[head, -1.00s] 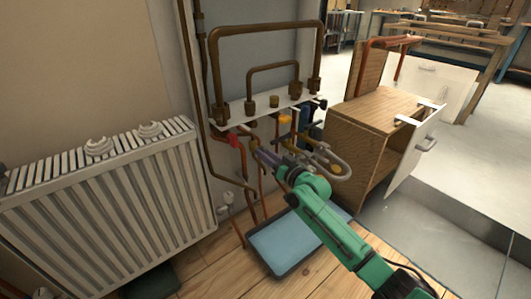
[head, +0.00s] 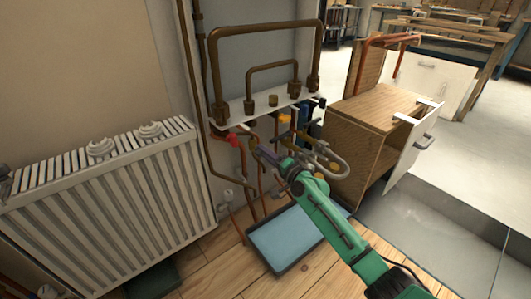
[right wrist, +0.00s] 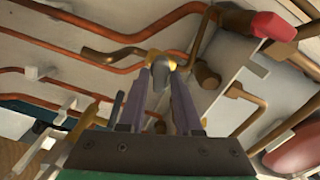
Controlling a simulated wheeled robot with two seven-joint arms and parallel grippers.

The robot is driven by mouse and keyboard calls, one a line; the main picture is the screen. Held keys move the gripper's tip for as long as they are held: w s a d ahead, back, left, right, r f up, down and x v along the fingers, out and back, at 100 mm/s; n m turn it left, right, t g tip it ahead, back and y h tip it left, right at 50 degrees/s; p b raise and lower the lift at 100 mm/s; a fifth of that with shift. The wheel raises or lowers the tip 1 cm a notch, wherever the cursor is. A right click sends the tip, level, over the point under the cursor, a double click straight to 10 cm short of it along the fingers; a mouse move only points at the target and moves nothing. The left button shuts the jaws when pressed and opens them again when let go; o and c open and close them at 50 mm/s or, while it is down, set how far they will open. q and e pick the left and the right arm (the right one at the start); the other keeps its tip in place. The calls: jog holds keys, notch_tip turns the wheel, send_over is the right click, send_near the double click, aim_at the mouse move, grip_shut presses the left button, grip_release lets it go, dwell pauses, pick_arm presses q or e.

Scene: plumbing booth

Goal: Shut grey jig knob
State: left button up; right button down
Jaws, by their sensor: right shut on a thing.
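The grey jig knob (right wrist: 155,89) shows in the right wrist view between the tips of my right gripper's purple fingers, in front of a brass-coloured fitting (right wrist: 160,60). My right gripper (right wrist: 160,84) is shut on it. In the head view my right gripper (head: 257,148) reaches in among the pipes below the white rail (head: 262,106). The knob cannot be made out there, and its exact turn angle is hard to tell. My left gripper is not in view.
A red handle (head: 233,140) sits just left of the gripper, and copper pipes run close around. A blue tray (head: 288,241) lies on the floor below. A white radiator (head: 110,200) stands left and an open wooden cabinet (head: 368,130) right.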

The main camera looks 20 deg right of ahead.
jog(key=shift+f+m, duration=0.1)
jog(key=shift+m, duration=1.7)
jog(key=shift+p, duration=0.3)
jog(key=c, duration=0.8)
grip_release()
jog(key=p+v, duration=0.1)
jog(key=v, duration=1.3)
jog(key=shift+s+d, duration=0.1)
jog(key=shift+s, duration=0.2)
